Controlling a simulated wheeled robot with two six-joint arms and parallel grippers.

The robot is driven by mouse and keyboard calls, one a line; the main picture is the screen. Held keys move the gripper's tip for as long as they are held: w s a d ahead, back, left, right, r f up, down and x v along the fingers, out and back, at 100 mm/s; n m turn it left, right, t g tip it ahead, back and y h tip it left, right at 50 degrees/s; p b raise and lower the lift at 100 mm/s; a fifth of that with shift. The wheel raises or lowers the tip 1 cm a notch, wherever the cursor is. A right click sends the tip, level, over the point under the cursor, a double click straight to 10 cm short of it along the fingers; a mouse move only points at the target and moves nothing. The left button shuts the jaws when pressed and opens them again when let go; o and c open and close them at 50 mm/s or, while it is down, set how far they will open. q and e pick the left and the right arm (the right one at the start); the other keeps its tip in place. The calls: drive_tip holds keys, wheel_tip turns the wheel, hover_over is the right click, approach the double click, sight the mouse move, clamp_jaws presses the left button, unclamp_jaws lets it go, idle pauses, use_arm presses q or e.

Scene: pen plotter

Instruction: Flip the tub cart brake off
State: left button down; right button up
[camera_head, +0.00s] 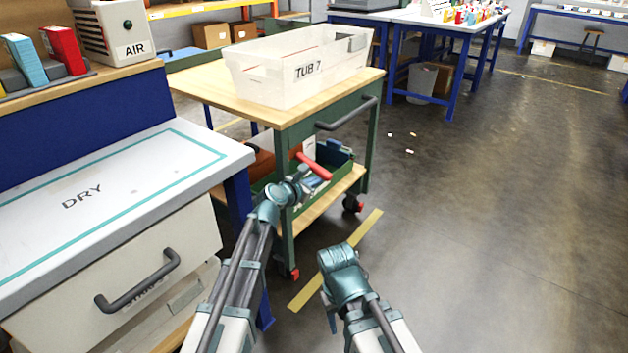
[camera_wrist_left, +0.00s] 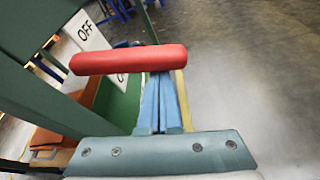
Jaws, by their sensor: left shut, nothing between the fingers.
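The tub cart (camera_head: 282,118) is green with a wooden top and carries a clear tub marked TUB 7 (camera_head: 290,75). Its red brake lever (camera_head: 314,166) sticks out at the near leg and also shows as a red bar in the left wrist view (camera_wrist_left: 128,59). A white plate reading OFF (camera_wrist_left: 86,32) stands behind the bar; lower lettering is mostly hidden. My left gripper (camera_head: 303,180) is shut and empty at the lever. Its blue fingers (camera_wrist_left: 162,100) reach the bar's right part, which hides their tips; contact is unclear. My right gripper (camera_head: 338,258) is lower right, fingers unclear.
A bench marked DRY (camera_head: 90,195) with a drawer handle (camera_head: 138,282) stands close on the left.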

sight(318, 165)
use_arm(q)
drive_tip(key=r, duration=0.1)
drive_tip(key=r+n+p, duration=0.1)
drive_tip(key=r+h+p, duration=0.1)
drive_tip(key=shift+s+d+n+g, duration=0.15)
drive_tip(key=shift+d+n+g, duration=0.1)
drive_tip(key=shift+n+g, duration=0.15)
wheel_tip(318, 165, up, 2)
drive_tip(key=shift+d+r+n+g+h+p, duration=0.1)
drive_tip(key=shift+n+g+h+p, duration=0.25)
drive_tip(key=shift+n+p, duration=0.75)
drive_tip(key=shift+r+p, duration=0.45)
drive_tip(key=shift+p, duration=0.15)
drive_tip(key=shift+r, duration=0.1)
drive_tip(key=shift+s, duration=0.1)
